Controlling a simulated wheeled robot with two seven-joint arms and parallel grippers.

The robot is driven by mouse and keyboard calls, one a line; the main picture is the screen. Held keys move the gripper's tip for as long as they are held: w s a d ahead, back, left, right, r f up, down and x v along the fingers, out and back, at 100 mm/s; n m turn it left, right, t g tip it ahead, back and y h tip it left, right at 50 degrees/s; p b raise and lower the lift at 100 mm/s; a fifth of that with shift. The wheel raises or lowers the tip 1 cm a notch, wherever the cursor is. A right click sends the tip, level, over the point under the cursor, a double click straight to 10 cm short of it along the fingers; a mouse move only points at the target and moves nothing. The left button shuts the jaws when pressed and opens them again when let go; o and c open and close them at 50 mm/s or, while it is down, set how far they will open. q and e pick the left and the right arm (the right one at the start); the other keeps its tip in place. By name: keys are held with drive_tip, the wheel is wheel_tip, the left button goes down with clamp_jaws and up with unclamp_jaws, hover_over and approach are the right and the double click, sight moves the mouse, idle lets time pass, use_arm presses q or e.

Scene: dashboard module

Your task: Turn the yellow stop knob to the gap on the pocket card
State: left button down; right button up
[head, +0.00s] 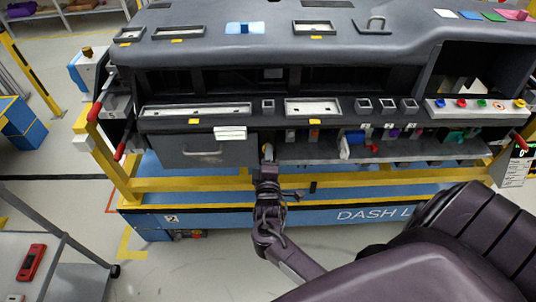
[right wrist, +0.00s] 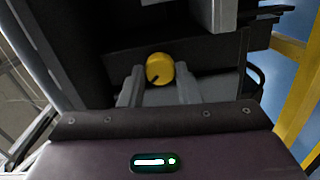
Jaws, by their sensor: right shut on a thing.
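The yellow stop knob (head: 267,150) is on the lower front of the dashboard, just right of the grey drawer, mostly covered by my right gripper (head: 267,162). In the right wrist view the round yellow knob (right wrist: 160,66) sits between the two grey fingertips (right wrist: 158,75). A dark pointer mark on it points to the lower left. My right gripper is shut on the knob. A white card (head: 230,133) is at the top right of the drawer front; its markings are too small to read, and I cannot tell whether it is the pocket card. My left gripper is out of view.
The grey drawer (head: 200,150) with its handle is left of my gripper. A blue-and-white piece (head: 346,145) and several small coloured parts are along the lower panel to the right. A yellow rail (head: 330,186) runs below the dashboard.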

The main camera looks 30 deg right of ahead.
drive_tip(key=shift+m, duration=0.8)
drive_tip(key=o, duration=1)
drive_tip(key=b+v, duration=0.1)
drive_tip(key=v, duration=0.6)
drive_tip(key=shift+s+a, duration=0.25)
drive_tip(key=shift+s, duration=0.05)
